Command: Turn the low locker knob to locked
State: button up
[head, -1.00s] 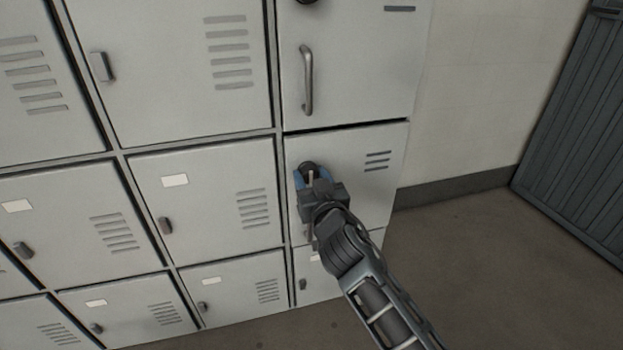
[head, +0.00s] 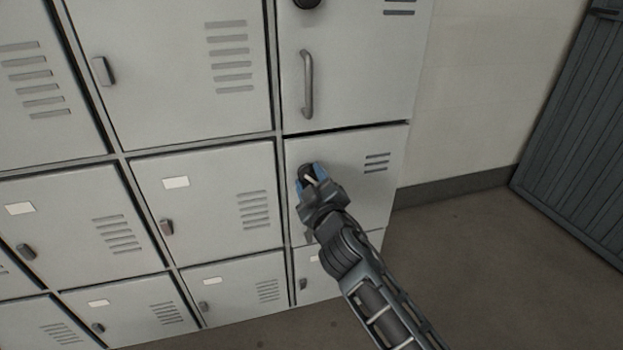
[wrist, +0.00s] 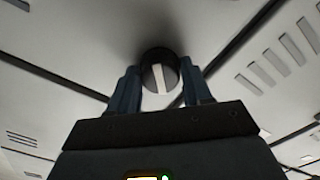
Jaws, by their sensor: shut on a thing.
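The low locker knob (head: 306,171) is a round dark knob on the upper left of the low locker door (head: 360,188), mostly hidden behind my gripper in the head view. My gripper (head: 313,175) has its blue-tipped fingers on either side of it and is shut on it. In the wrist view the knob (wrist: 158,72) shows a white bar on its face, tilted slightly from upright, between the two fingers of my gripper (wrist: 161,88). The lock markings around the knob cannot be made out.
A taller door above has a bar handle (head: 307,84) and another dark knob (head: 306,3). Several lockers with small latches fill the left. A beige wall (head: 480,90), open floor (head: 470,260) and a dark slatted panel (head: 580,150) lie to the right.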

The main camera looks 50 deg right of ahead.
jog(key=n+p, duration=0.1)
jog(key=n, duration=0.4)
jog(key=shift+n, duration=0.3)
jog(key=shift+n+p, duration=0.75)
jog(key=shift+n, duration=1.05)
jog(key=o, duration=1)
jog(key=shift+o, duration=0.2)
jog(key=b+v, duration=0.1)
jog(key=v, duration=0.6)
jog(key=shift+s+a, duration=0.25)
jog(key=shift+s, duration=0.1)
